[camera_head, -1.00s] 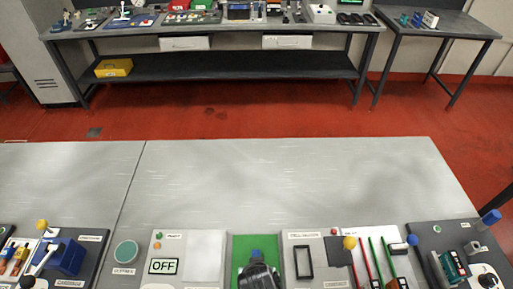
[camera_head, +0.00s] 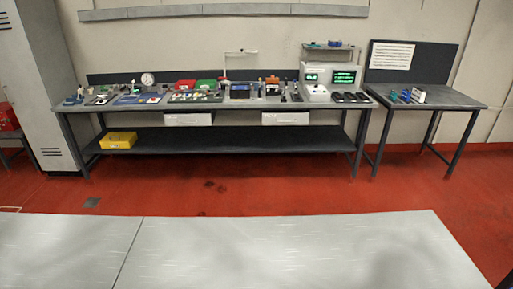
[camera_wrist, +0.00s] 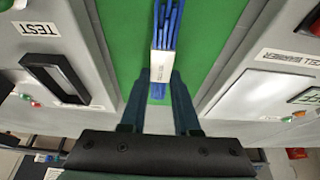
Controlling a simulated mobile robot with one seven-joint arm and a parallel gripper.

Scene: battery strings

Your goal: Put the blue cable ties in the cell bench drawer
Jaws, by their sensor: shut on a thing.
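The blue cable ties (camera_wrist: 166,22) are a bundle with a white label band, seen in the wrist view. My gripper (camera_wrist: 160,76) is shut on them near the band, above a green mat (camera_wrist: 121,42). My gripper is outside the head view. In the head view a long bench (camera_head: 230,107) stands against the far wall. Two pale drawer fronts show under its top, one at the left (camera_head: 188,119) and one at the right (camera_head: 285,118). Both look shut. I cannot tell which is the cell bench drawer.
A pale table (camera_head: 290,250) lies in front of me. Red floor (camera_head: 250,195) is clear between it and the bench. A yellow bin (camera_head: 118,140) sits on the bench's lower shelf. A smaller table (camera_head: 440,99) stands at the right. Panels flank the green mat in the wrist view.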

